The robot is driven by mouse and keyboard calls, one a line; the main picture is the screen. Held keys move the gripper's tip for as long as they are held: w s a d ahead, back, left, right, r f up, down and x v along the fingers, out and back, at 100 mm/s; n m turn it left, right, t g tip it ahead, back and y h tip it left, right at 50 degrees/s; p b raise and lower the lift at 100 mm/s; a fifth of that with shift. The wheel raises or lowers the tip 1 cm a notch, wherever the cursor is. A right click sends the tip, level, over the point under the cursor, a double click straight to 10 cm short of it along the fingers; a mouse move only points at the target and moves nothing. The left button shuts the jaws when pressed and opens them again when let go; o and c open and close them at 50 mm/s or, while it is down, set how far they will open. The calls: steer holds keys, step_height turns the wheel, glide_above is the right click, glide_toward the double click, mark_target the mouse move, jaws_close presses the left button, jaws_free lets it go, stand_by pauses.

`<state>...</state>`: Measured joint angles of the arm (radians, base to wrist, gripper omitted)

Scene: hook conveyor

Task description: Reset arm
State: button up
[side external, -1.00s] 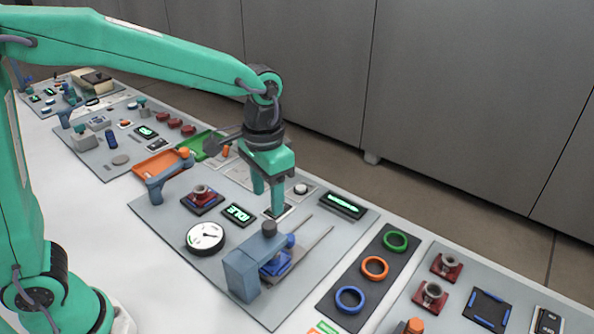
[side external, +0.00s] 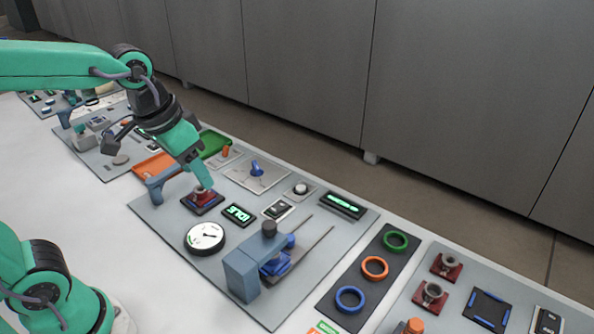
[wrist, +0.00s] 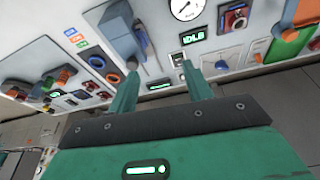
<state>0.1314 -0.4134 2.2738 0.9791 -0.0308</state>
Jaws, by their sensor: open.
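My gripper (side external: 203,180) is green and hangs tilted from my arm at the left of the side view. Its fingertips overlap the dark block with a red and metal fitting (side external: 204,199) in that picture; I cannot tell the gap from this view. In the wrist view the two fingers of my gripper (wrist: 162,75) stand apart with nothing held between them. The block with the red fitting (wrist: 234,18) shows there well to the right of and beyond the fingers.
A grey panel carries a dial (side external: 205,238), a lit IDLE display (side external: 238,214), a blue lever (side external: 257,168) and a blue clamp-like fixture (side external: 241,274). Orange (side external: 155,166) and green (side external: 216,146) trays lie behind. Coloured rings sit on a dark board (side external: 333,312) at right.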

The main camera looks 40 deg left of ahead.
steer(key=s+a+n+t, duration=0.1)
steer(key=s+a+t, duration=0.1)
steer(key=s, duration=0.3)
steer(key=shift+s+a+f, duration=0.15)
steer(key=shift+s+a, duration=0.25)
steer(key=shift+a, duration=0.45)
stand_by(0.9)
